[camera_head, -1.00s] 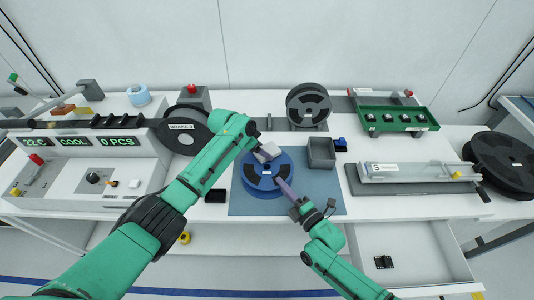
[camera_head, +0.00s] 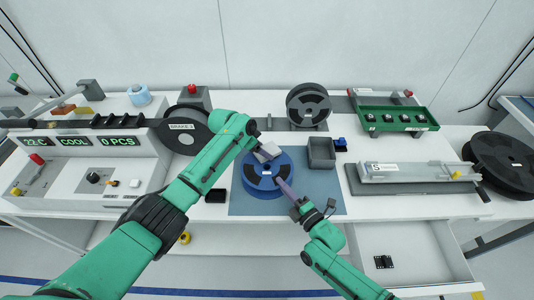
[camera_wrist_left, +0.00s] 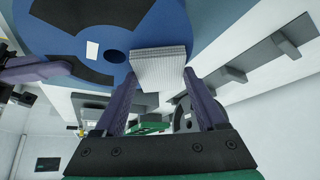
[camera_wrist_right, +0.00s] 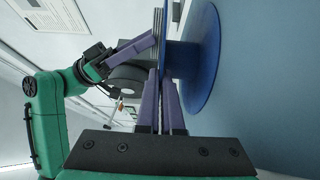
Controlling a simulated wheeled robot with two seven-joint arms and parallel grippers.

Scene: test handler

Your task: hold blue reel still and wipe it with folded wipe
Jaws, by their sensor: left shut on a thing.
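The blue reel (camera_head: 256,185) lies flat on the blue mat (camera_head: 317,198) at the middle of the bench. My left gripper (camera_wrist_left: 158,80) is shut on the folded wipe (camera_wrist_left: 160,62), a pale layered pad. The wipe is at the reel's upper face, near the hub, and also shows in the head view (camera_head: 267,152). My right gripper (camera_head: 281,184) reaches the reel's front right edge. In the right wrist view its two fingers (camera_wrist_right: 162,75) are close together on the reel's rim. The left gripper partly hides the reel's far side in the head view.
A grey bin (camera_head: 321,153) and a small blue part (camera_head: 340,144) stand right of the reel. Behind are a grey reel stand (camera_head: 308,106) and a green tray (camera_head: 395,118). An open drawer (camera_head: 405,252) juts out at front right.

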